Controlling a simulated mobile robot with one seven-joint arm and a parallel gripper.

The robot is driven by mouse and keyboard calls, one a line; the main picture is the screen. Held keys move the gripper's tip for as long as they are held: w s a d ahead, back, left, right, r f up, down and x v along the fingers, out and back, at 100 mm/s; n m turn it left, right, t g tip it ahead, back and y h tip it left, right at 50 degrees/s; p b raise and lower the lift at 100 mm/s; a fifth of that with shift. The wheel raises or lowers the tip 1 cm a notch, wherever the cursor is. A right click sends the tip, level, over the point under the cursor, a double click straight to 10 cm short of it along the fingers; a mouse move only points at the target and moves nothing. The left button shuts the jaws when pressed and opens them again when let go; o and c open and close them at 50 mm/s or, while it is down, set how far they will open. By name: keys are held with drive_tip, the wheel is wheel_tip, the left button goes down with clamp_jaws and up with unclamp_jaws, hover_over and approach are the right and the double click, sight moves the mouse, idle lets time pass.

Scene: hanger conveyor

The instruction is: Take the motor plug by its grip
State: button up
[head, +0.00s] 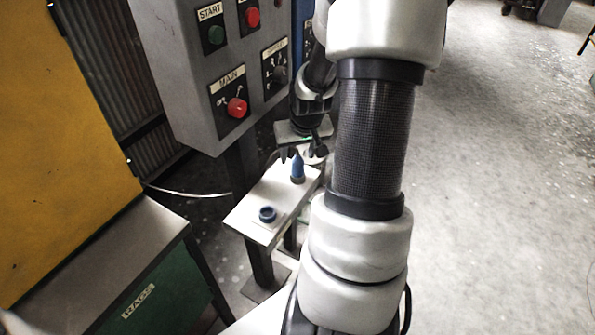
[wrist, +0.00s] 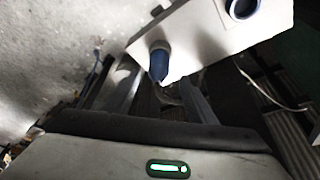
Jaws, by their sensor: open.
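The motor plug (head: 298,170) is a blue, tapered piece standing upright on the far end of a small white table. It also shows in the wrist view (wrist: 159,64), its narrow end pointing toward my gripper. My gripper (head: 303,153) is open and empty, close above the plug at the table's far end. In the wrist view, the two dark fingers of my gripper (wrist: 160,88) lie on either side of the plug's narrow end, apart from it. I cannot tell the exact height gap.
A blue round socket (head: 267,214) sits on the near end of the white table (head: 245,213). A green and grey cabinet (head: 120,262) is at the left. Open floor lies at the right.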

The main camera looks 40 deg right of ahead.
sight(298, 156)
drive_tip(key=b+x, duration=0.1)
drive_tip(key=x, duration=0.1)
drive_tip(key=b+x, duration=0.1)
drive_tip(key=x, duration=0.2)
drive_tip(key=shift+s+f, duration=0.15)
drive_tip(key=shift+f, duration=0.15)
drive_tip(key=c, duration=1.1)
drive_tip(key=shift+o, duration=0.2)
drive_tip(key=shift+r, duration=0.15)
drive_tip(key=shift+d+r+p, duration=0.1)
drive_tip(key=shift+r+p, duration=0.35)
drive_tip(key=shift+p, duration=0.05)
wheel_tip(298, 156, up, 3)
drive_tip(key=p, duration=0.3)
drive_tip(key=shift+r, duration=0.15)
drive_tip(key=s+a+p, duration=0.3)
drive_tip(key=s+p, duration=0.5)
drive_tip(key=s+a+p, duration=0.4)
drive_tip(key=s+p, duration=0.4)
drive_tip(key=p, duration=0.1)
drive_tip(key=shift+s+f, duration=0.3)
drive_tip(key=shift+f, duration=0.1)
